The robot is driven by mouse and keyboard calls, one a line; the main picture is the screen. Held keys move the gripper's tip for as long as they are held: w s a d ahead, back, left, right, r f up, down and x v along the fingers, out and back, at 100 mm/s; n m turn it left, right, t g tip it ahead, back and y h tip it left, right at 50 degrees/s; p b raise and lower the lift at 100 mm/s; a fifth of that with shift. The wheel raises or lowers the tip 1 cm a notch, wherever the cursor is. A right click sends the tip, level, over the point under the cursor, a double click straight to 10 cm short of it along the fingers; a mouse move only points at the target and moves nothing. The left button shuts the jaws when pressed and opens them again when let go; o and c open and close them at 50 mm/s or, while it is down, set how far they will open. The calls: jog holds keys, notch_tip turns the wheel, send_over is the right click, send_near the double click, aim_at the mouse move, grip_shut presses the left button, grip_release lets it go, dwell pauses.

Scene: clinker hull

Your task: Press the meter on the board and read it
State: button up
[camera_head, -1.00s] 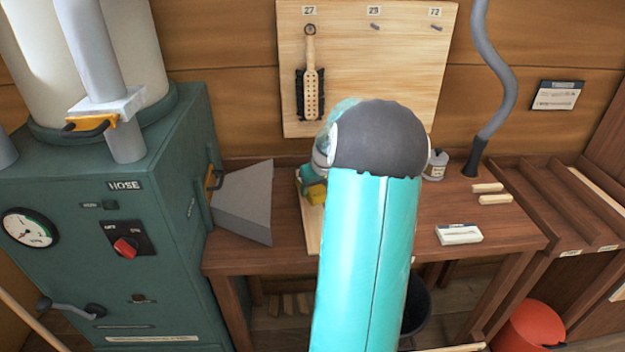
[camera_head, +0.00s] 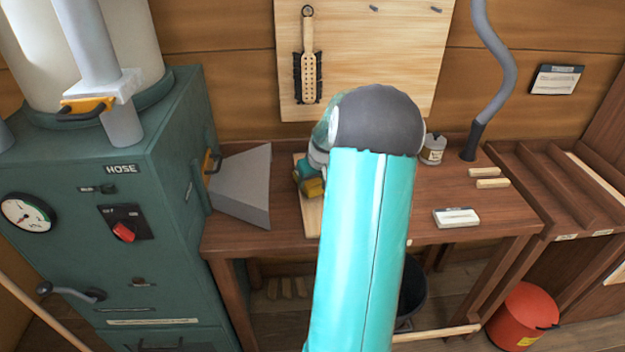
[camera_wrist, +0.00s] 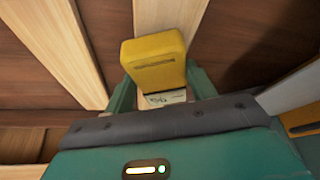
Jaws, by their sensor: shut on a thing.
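A yellow block-shaped meter (camera_wrist: 155,62) sits between the two green fingers of my gripper (camera_wrist: 161,88) in the wrist view. My gripper is shut on it. A small pale display with dark marks shows at its near end, too small and slanted to read. In the head view the yellow meter (camera_head: 312,187) is just left of my arm, over a pale wooden board (camera_head: 309,217) on the bench. Light wood (camera_wrist: 170,14) shows beyond the meter in the wrist view. Whether the meter touches the board I cannot tell. My arm hides much of the board.
A grey hood (camera_head: 243,185) and green machine (camera_head: 160,210) stand left of the board. A brush (camera_head: 308,65) hangs on the back panel. A jar (camera_head: 433,149), wood strips (camera_head: 490,177) and a white box (camera_head: 456,217) are on the bench to the right.

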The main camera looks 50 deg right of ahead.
jog(key=shift+f, duration=0.55)
dwell(1.5)
jog(key=shift+r, duration=4.1)
